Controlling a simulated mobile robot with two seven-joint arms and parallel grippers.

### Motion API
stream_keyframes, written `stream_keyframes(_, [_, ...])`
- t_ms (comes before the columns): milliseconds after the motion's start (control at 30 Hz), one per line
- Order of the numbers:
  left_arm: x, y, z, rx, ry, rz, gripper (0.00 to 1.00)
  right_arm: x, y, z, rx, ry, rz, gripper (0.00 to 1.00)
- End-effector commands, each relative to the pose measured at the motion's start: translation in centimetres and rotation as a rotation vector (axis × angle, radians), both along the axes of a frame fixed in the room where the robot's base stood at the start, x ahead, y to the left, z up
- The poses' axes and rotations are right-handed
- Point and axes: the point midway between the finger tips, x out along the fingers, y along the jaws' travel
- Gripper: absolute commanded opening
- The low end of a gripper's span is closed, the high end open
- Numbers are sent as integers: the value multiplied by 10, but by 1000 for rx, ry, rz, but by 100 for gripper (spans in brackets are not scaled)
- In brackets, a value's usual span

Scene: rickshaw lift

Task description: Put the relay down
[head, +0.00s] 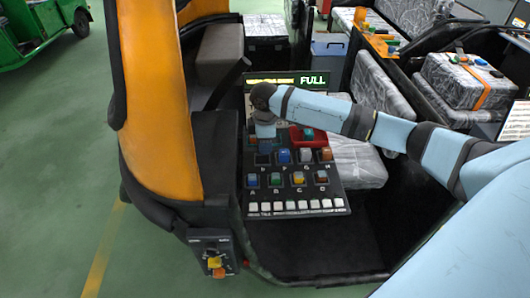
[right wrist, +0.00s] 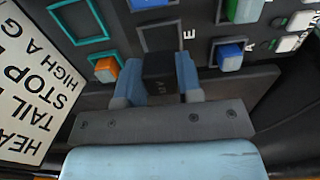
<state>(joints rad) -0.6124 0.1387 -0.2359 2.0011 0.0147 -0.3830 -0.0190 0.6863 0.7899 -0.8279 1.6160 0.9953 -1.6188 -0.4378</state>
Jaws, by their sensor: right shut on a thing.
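My right gripper (head: 263,138) is over the upper left part of the relay panel (head: 290,192). In the right wrist view the gripper (right wrist: 160,85) is shut on a black relay (right wrist: 159,68) with faint lettering. The relay is in front of an outlined socket (right wrist: 160,36) beside the letter E. I cannot tell whether it touches the panel. In the head view the gripper hides the relay. My left gripper is not in view.
Several coloured relays sit in the panel, such as an orange one (right wrist: 106,69) and a blue one (right wrist: 230,56). A teal-outlined socket (right wrist: 76,19) is empty. A red tray (head: 318,142) lies beside the gripper. A printed label (right wrist: 32,85) stands at the left.

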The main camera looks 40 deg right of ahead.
Motion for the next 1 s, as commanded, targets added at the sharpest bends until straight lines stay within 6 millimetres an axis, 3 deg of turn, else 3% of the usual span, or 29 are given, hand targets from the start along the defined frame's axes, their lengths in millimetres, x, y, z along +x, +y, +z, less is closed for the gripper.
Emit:
stream_keyframes(300, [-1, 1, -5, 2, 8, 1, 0, 0, 0, -40, 0, 1, 0, 10])
stream_keyframes(700, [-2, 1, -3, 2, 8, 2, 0, 0, 0, -45, 0, 1, 0, 10])
stream_keyframes(733, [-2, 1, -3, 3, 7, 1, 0, 0, 0, -46, 0, 1, 0, 38])
stream_keyframes(800, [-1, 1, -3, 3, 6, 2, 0, 0, 0, -46, -1, 1, 0, 54])
stream_keyframes(833, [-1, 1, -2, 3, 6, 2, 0, 0, 0, -46, -1, 1, 0, 59])
stream_keyframes(1000, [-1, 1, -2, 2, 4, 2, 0, 0, 0, -46, -1, 1, 0, 59])
